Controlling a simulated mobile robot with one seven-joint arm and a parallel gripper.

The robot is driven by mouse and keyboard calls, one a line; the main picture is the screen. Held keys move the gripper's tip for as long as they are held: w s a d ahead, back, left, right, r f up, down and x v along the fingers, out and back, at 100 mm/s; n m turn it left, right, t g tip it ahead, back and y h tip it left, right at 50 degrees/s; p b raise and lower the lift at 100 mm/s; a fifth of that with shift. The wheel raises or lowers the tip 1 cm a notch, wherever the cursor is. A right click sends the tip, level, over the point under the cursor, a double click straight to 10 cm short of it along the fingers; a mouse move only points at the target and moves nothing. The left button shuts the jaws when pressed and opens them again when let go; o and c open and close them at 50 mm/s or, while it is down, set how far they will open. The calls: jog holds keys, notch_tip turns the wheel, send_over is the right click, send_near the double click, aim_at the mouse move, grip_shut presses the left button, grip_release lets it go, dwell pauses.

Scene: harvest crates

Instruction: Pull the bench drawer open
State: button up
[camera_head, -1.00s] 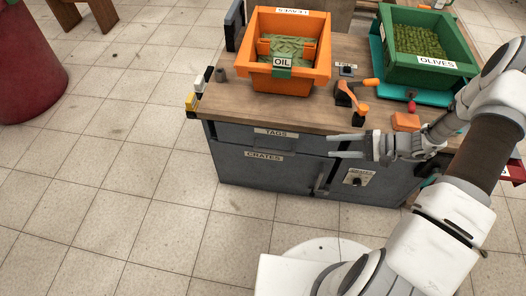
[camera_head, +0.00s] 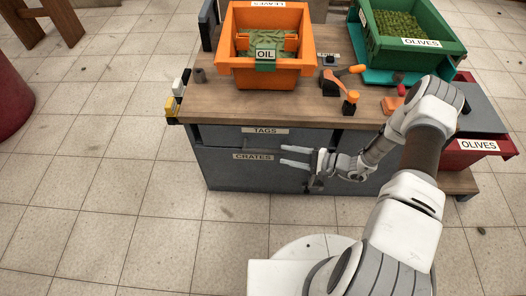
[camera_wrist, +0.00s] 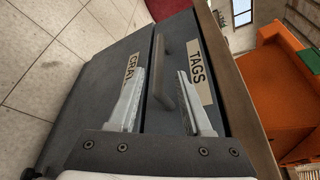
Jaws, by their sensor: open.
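The grey bench drawer (camera_head: 222,137) labelled TAGS sits under the wooden top, above a front labelled CRATES (camera_head: 253,156). It looks shut. In the wrist view the drawer front (camera_wrist: 222,117) lies sideways, with its dark bar handle (camera_wrist: 167,78) near the seam. My gripper (camera_head: 283,156) is in front of the bench, pointing left in the head view, with its fingers apart and empty. In the wrist view my gripper (camera_wrist: 160,73) has one finger on either side of the handle in the picture. I cannot tell how far it is from the handle.
On the wooden bench top (camera_head: 205,103) stand an orange crate (camera_head: 292,68) labelled OIL, a green crate (camera_head: 412,56) labelled OLIVES and small orange-handled tools (camera_head: 330,84). A red crate (camera_head: 463,157) is at the right.

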aim_at(268, 151)
jog(key=b+x, duration=0.2)
jog(key=x, duration=0.7)
jog(key=shift+a+f, duration=0.1)
jog(key=shift+a, duration=0.1)
grip_shut()
dwell(1.0)
